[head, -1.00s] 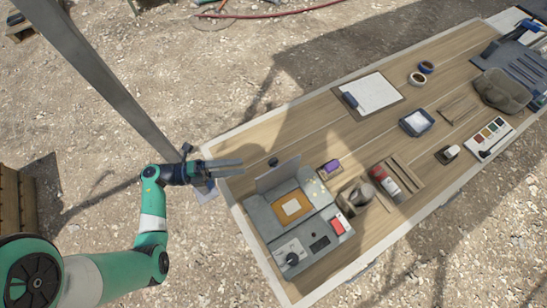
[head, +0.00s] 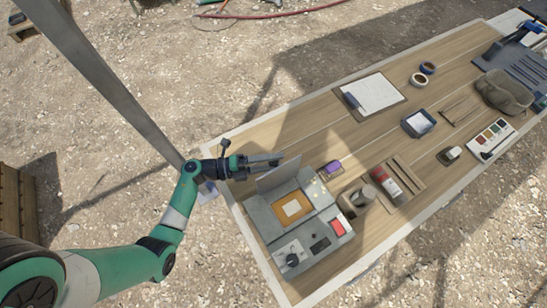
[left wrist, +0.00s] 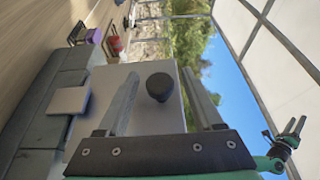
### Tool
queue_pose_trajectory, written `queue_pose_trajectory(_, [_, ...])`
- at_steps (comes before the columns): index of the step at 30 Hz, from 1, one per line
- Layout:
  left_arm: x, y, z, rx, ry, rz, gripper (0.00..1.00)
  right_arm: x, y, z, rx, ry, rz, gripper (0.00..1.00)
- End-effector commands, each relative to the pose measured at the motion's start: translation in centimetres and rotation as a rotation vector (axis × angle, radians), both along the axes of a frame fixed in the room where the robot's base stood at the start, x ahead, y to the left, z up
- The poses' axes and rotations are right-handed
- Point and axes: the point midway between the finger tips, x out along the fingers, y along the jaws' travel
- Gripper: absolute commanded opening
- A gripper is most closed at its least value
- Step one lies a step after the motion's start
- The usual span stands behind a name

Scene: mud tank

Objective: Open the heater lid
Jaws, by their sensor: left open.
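The heater (head: 262,217) is a grey box at the near left end of the table, with an orange-framed pale square (head: 292,208) exposed on top. Its thin light grey lid (head: 278,176) stands roughly upright at the box's back edge. In the left wrist view the lid (left wrist: 120,77) carries a round black knob (left wrist: 159,87). My left gripper (head: 281,158) is open behind the lid; its fingers (left wrist: 165,95) appear either side of the knob, and contact is not clear. A small green and black arm end, probably my right gripper (left wrist: 294,127), shows at the wrist view's right edge; its jaws are unclear.
A purple item in a small rack (head: 332,168), a grey mug-like item (head: 364,195) and a red can (head: 382,180) stand right of the heater. A clipboard (head: 376,93) lies further back. A grey post (head: 110,90) rises left of the table. Bare wood lies behind the heater.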

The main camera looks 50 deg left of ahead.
Motion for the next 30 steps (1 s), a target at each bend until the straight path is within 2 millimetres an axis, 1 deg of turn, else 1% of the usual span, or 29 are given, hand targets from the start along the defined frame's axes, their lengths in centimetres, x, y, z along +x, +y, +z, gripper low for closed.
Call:
queue_pose_trajectory(5, [0.03,0.01,0.01,0.000,0.000,0.000,0.68,0.00,0.00,0.00,0.000,0.000,0.000,0.50])
queue_pose_trajectory(6, [0.02,0.01,0.01,0.000,0.000,0.000,0.64,0.00,0.00,0.00,0.000,0.000,0.000,0.50])
queue_pose_trajectory(11, [0.02,0.03,0.01,0.000,0.000,0.000,0.35,0.00,0.00,0.00,0.000,0.000,0.000,0.50])
queue_pose_trajectory(15, [0.01,0.03,0.01,0.000,0.000,0.000,0.10,0.00,0.00,0.00,0.000,0.000,0.000,0.50])
queue_pose_trajectory(17, [0.00,0.04,0.01,0.000,0.000,0.000,0.00,0.00,0.00,0.00,0.000,0.000,0.000,0.50])
queue_pose_trajectory(30, [0.00,0.04,0.01,0.000,0.000,0.000,0.00,0.00,0.00,0.00,0.000,0.000,0.000,0.50])
